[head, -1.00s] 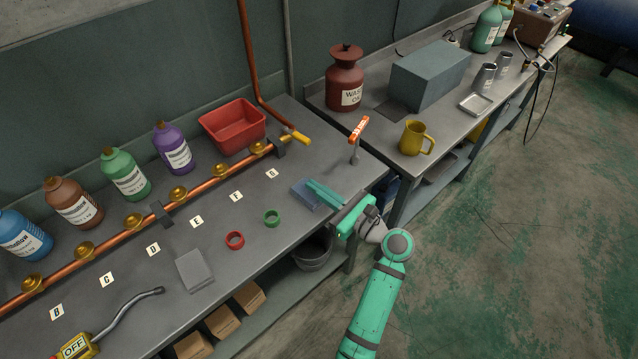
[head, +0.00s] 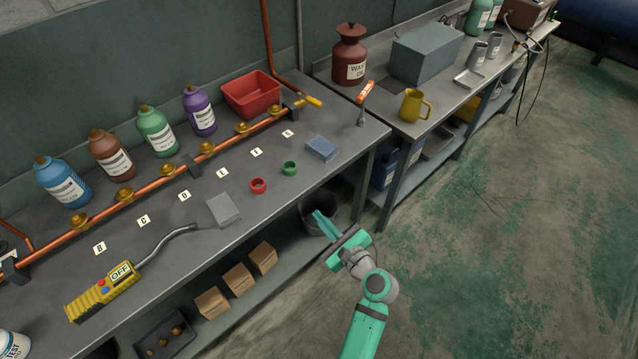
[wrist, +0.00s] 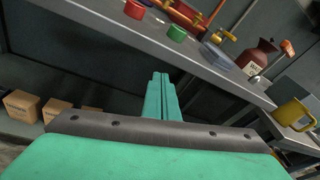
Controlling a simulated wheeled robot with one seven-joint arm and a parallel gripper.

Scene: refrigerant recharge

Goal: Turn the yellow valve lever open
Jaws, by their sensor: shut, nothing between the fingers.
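The yellow valve lever (head: 313,101) sits at the right end of the copper pipe, near the back of the workbench, beside the red bin. In the wrist view a yellow lever (wrist: 229,34) shows at the top, beyond the bench edge. My gripper (head: 319,216) is shut and empty. It is in front of the bench, below the tabletop edge, well apart from the lever. In the wrist view its closed fingers (wrist: 160,80) point toward the bench front.
The copper pipe (head: 150,185) carries several brass fittings. Green tape (head: 289,168), red tape (head: 258,185) and a blue box (head: 322,148) lie near the bench edge. An orange-handled tool (head: 365,93) stands at the corner. A bucket (head: 335,215) is under the bench. The floor at right is clear.

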